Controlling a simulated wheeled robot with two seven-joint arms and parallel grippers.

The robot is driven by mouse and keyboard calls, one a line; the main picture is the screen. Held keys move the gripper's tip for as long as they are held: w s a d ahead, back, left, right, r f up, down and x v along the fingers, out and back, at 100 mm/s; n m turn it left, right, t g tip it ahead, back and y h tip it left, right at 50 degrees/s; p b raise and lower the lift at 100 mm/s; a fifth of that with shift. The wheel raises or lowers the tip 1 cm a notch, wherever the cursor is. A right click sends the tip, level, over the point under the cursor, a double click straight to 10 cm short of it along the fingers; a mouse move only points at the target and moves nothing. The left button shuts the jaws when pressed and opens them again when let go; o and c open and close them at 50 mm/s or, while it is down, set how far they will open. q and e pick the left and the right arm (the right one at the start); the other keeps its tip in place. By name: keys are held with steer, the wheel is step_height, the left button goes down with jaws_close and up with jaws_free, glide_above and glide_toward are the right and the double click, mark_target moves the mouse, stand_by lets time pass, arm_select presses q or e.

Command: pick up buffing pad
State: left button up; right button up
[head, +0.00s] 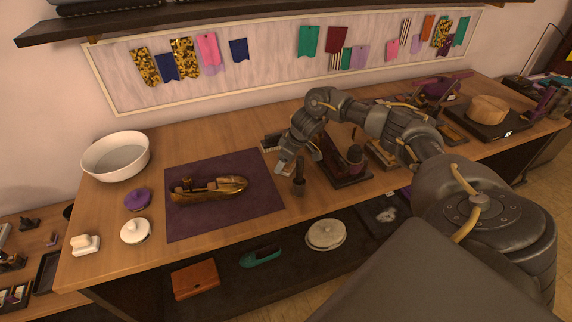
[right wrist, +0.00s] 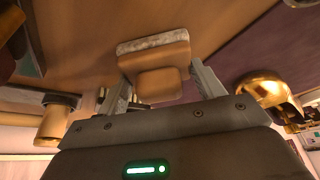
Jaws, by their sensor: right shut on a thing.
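The buffing pad (right wrist: 155,48), a tan block with a pale, fuzzy-looking face and a smaller tan grip, shows in the right wrist view between the fingers of my right gripper (right wrist: 163,85). The gripper is shut on its grip. In the head view my right gripper (head: 284,163) points down near the right edge of the purple mat (head: 262,208). The pad cannot be made out clearly there. Whether it touches the table is unclear. My left gripper is out of view.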

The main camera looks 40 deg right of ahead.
steer(key=shift+r+b, duration=0.6)
steer(key=shift+r, duration=4.45)
